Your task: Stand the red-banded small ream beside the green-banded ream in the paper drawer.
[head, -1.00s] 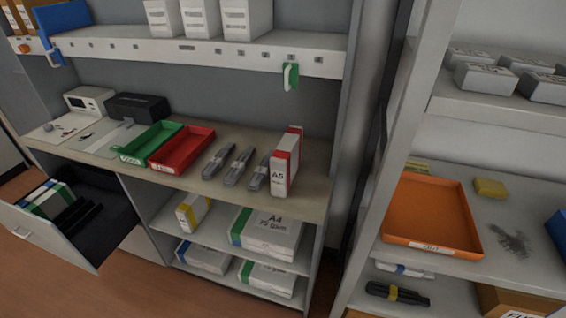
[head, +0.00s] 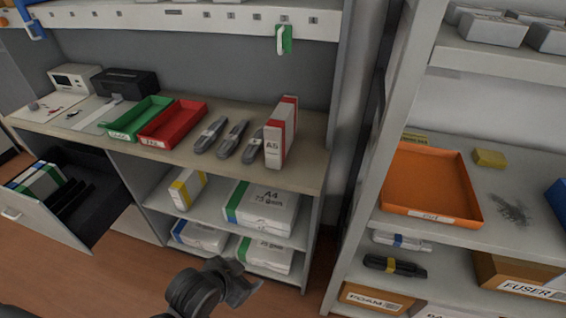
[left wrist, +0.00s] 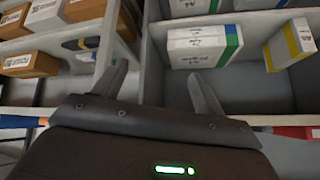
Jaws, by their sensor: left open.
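The red-banded small ream (head: 281,135), marked A5, stands upright on the counter at its right end, beside several dark toner cartridges. The paper drawer (head: 84,229) is pulled out at the lower left. A green-banded ream (head: 42,183) stands in it with a blue-banded one, next to black dividers. My left gripper (head: 247,285) is in front of the lower shelves, well below and apart from the red-banded ream. In the left wrist view its two fingers (left wrist: 159,88) are spread with nothing between them. My right gripper is not in view.
A green tray (head: 128,117) and a red tray (head: 172,124) sit on the counter. Lower shelves hold a yellow-banded ream (head: 187,188) and an A4 ream (head: 262,207). A rack with an orange tray (head: 465,215) stands at right. Floor before the cabinet is free.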

